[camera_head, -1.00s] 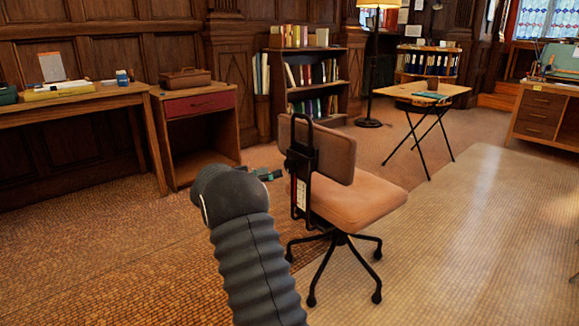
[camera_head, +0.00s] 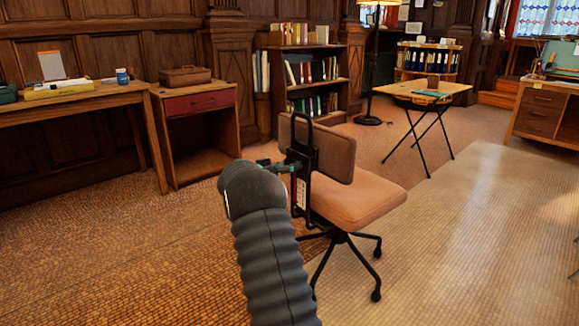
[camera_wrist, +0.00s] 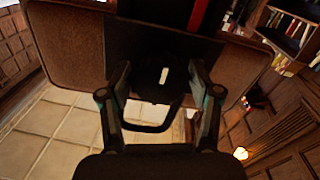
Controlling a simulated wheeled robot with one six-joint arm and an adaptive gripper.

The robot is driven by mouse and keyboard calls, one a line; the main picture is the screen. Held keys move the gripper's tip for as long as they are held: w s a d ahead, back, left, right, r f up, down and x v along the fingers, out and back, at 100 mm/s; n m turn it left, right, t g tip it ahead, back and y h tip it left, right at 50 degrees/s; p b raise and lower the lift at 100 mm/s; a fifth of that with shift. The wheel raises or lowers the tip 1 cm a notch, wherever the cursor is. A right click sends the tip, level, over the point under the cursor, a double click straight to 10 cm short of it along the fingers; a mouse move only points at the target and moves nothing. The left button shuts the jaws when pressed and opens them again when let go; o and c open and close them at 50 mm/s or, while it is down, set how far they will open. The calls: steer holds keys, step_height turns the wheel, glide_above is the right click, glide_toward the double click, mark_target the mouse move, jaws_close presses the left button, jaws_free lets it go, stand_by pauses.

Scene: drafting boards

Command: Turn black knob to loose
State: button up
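The office chair (camera_head: 355,203) has a brown backrest (camera_head: 330,148) on a black upright bracket (camera_head: 302,160). My gripper (camera_head: 287,166) is at the near side of this bracket in the head view, partly hidden behind my arm. In the wrist view my gripper (camera_wrist: 160,68) has its two fingers apart, on either side of the dark bracket area, which has a small pale slot (camera_wrist: 164,75). The brown backrest (camera_wrist: 66,50) lies beyond. I cannot make out the black knob separately against the dark bracket. Nothing is visibly held.
A low cabinet (camera_head: 196,103) and a wooden table (camera_head: 75,98) stand at the left wall. A bookcase (camera_head: 295,85) stands behind the chair. A folding table (camera_head: 432,98) is at the back right. The tiled floor (camera_head: 470,235) right of the chair is clear.

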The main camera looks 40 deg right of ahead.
steer(key=c, duration=0.6)
steer(key=shift+c, duration=0.2)
